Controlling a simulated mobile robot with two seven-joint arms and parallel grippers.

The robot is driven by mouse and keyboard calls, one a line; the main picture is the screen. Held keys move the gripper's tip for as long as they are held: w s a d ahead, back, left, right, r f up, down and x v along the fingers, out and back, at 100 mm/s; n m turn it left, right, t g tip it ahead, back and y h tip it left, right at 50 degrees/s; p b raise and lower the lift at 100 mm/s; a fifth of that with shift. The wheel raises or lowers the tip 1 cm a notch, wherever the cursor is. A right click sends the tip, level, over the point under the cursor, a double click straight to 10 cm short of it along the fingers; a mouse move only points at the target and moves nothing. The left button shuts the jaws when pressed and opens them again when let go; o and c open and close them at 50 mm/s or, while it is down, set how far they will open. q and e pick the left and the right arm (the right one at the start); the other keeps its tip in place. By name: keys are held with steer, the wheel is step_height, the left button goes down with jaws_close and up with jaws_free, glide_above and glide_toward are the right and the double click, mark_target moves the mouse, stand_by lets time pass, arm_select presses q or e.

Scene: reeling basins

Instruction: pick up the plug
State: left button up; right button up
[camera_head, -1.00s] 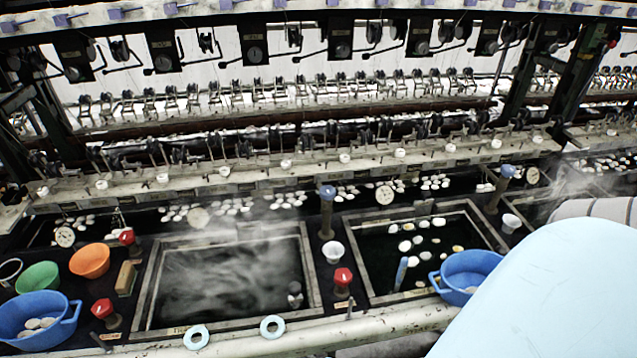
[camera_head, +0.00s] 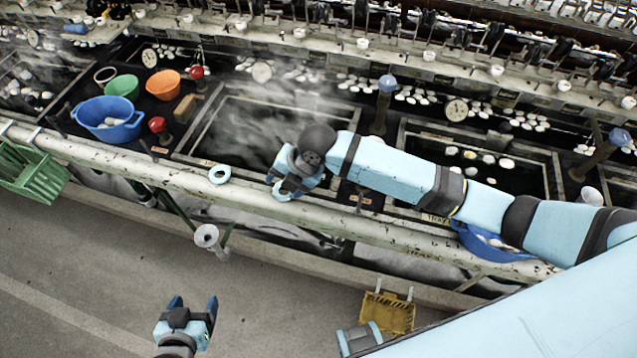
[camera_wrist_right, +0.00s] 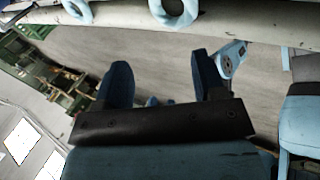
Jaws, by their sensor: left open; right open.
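I cannot make out the plug now; the near right corner of the steaming basin (camera_head: 215,115), where a small grey upright piece showed earlier, is hidden behind my right arm. My right gripper (camera_head: 279,184) is over the front rail, beside that basin's near edge. In the right wrist view its dark blue fingers (camera_wrist_right: 160,68) are apart with nothing between them. My left gripper (camera_head: 193,304) is open and empty, low over the floor in front of the rail, its fingers pointing up in the picture.
A blue basin (camera_head: 109,118), a green bowl (camera_head: 122,87) and an orange bowl (camera_head: 163,84) stand left of the steaming basin, near a red knob (camera_head: 157,124). A yellow crate (camera_head: 388,312) is on the floor.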

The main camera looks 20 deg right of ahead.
steer(key=w+d+r+n+g+h, duration=0.2)
steer(key=w+d+r+n+h, duration=0.2)
steer(key=w+d+r+n, duration=0.35)
steer(key=shift+n+h, duration=0.4)
steer(key=shift+n, duration=0.45)
steer(key=f, duration=0.3)
steer(key=s+d+f, duration=0.1)
steer(key=f, duration=0.5)
steer(key=shift+s+d+f, duration=0.25)
steer(key=shift+f, duration=0.05)
steer(key=shift+d+f+p, duration=0.15)
steer(key=shift+f+p, duration=0.2)
steer(key=shift+f, duration=1)
steer(key=shift+d+f+p, duration=0.15)
steer(key=shift+f+p, duration=0.15)
steer(key=shift+f, duration=1)
steer(key=shift+w, duration=0.1)
steer(key=c, duration=0.9)
